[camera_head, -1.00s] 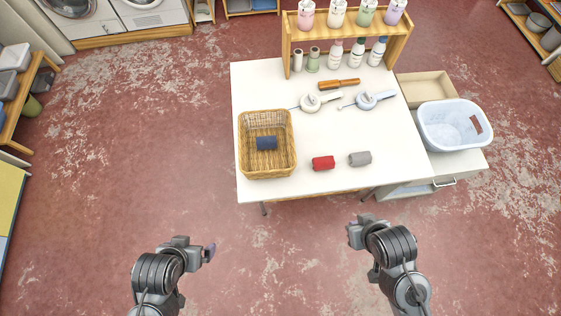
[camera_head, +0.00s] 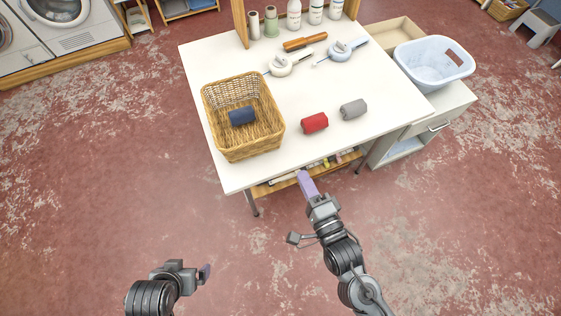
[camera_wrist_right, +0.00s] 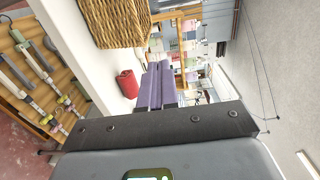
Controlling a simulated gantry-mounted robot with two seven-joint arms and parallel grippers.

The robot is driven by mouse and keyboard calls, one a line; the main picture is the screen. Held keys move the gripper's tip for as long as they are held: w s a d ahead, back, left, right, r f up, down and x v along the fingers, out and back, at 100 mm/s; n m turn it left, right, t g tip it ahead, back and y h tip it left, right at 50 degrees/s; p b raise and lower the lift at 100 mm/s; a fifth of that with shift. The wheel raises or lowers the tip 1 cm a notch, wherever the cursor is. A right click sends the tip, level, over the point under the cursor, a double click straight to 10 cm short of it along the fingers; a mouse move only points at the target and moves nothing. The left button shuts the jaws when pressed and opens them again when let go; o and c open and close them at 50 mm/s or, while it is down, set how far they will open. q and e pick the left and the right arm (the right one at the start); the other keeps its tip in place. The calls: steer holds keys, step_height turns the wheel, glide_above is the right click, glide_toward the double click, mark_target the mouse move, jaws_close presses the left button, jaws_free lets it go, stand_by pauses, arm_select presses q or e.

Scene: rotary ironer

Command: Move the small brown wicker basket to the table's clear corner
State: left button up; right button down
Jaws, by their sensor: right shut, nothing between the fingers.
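The brown wicker basket (camera_head: 255,146) stands upright near the left edge of the white table (camera_head: 352,144), with a dark blue roll (camera_head: 242,117) inside. The basket's side also shows in the right wrist view (camera_wrist_right: 118,25). My right gripper (camera_head: 304,178), with purple fingers, is shut and empty by the table's front edge, to the right of and apart from the basket. Its fingers show close together in the right wrist view (camera_wrist_right: 156,85). My left gripper (camera_head: 205,273) is over the floor at lower left, away from the table; its finger gap cannot be made out.
A red roll (camera_head: 314,122) and a grey roll (camera_head: 353,109) lie right of the basket. A pale blue tub (camera_head: 433,64) stands at right. The table's front strip and right front corner are bare.

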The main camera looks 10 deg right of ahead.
mark_target(276, 136)
arm_select(q)
steer(key=f+b, duration=0.1)
steer(key=f, duration=0.2)
steer(key=f+b, duration=0.1)
steer(key=shift+w+d+f+b, duration=0.1)
steer(key=shift+d+f+b, duration=0.05)
steer(key=shift+d+b, duration=0.15)
arm_select(e)
steer(key=w+a+f, duration=0.1)
steer(key=w, duration=0.3)
steer(key=w+a+f, duration=0.1)
steer(key=w, duration=0.4)
steer(key=w+a+f, duration=0.1)
steer(key=w+f, duration=0.1)
steer(key=w, duration=0.3)
steer(key=shift+a, duration=0.15)
